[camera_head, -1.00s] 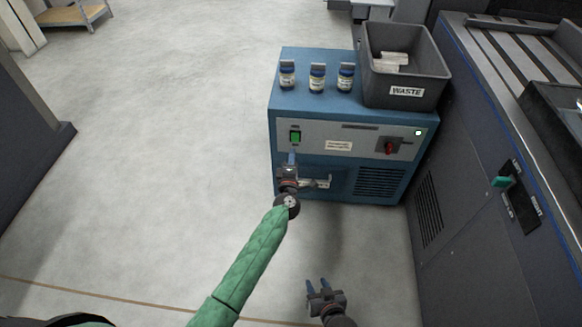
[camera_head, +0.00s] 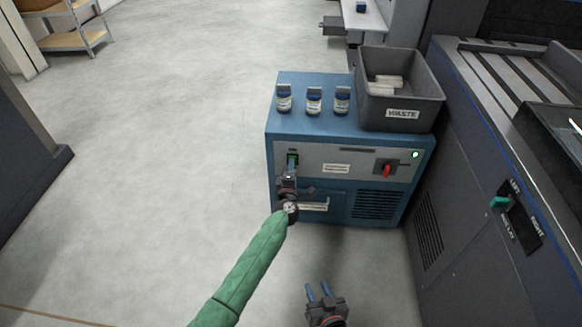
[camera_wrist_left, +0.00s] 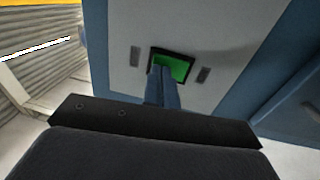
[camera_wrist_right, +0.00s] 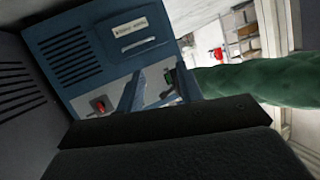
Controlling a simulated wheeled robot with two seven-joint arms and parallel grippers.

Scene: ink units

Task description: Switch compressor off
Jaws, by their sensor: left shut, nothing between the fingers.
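The blue compressor (camera_head: 330,262) is not in the lower floor area but its grey front panel (camera_head: 338,168) faces me in the head view. Its blue body (camera_head: 300,123) stands in the middle of the head view; the first point I gave for it falls on floor. A green switch (camera_wrist_left: 172,67) in a black frame sits on the panel, partly hidden by my left fingers. My left gripper (camera_head: 290,172) is shut and empty, its tips at the switch in the left wrist view (camera_wrist_left: 163,72); I cannot tell whether they touch. A red rotary knob (camera_head: 387,170) sits to the right, near a lit lamp (camera_head: 415,155). My right gripper (camera_head: 318,291) is open and empty, low over the floor.
Several small jars (camera_head: 314,101) and a grey waste bin (camera_head: 402,95) stand on the compressor. A dark machine (camera_head: 470,200) with a green lever (camera_head: 499,202) stands close on the right. The floor to the left is clear.

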